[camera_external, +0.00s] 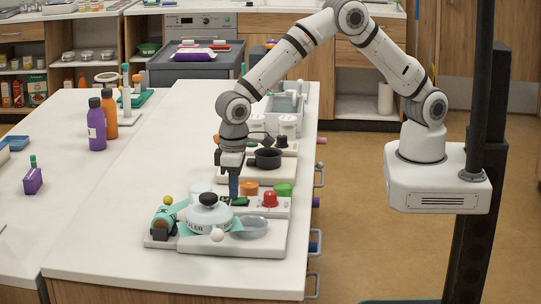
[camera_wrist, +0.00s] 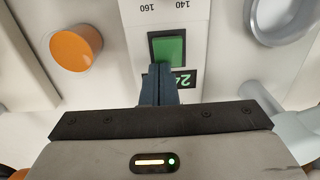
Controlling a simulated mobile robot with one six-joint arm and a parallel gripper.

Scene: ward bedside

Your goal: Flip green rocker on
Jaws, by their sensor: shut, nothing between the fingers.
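The green rocker (camera_wrist: 168,50) sits in a dark frame on a pale panel in the wrist view. A dark display (camera_wrist: 184,80) with green digits lies just beside it, partly covered by my fingers. My gripper (camera_wrist: 160,70) is shut and empty, its blue-grey fingertips at the near edge of the rocker. I cannot tell whether they touch it or which way the rocker is tipped. In the external view my gripper (camera_external: 234,194) points down at the panel, and the rocker is too small to make out clearly there.
An orange knob (camera_wrist: 75,47) and a round metallic-rimmed part (camera_wrist: 283,18) flank the rocker. In the external view a red button (camera_external: 270,198), a green round piece (camera_external: 283,189), a white round device (camera_external: 209,216) and a black pot (camera_external: 268,158) stand close by. The left worktop is mostly clear.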

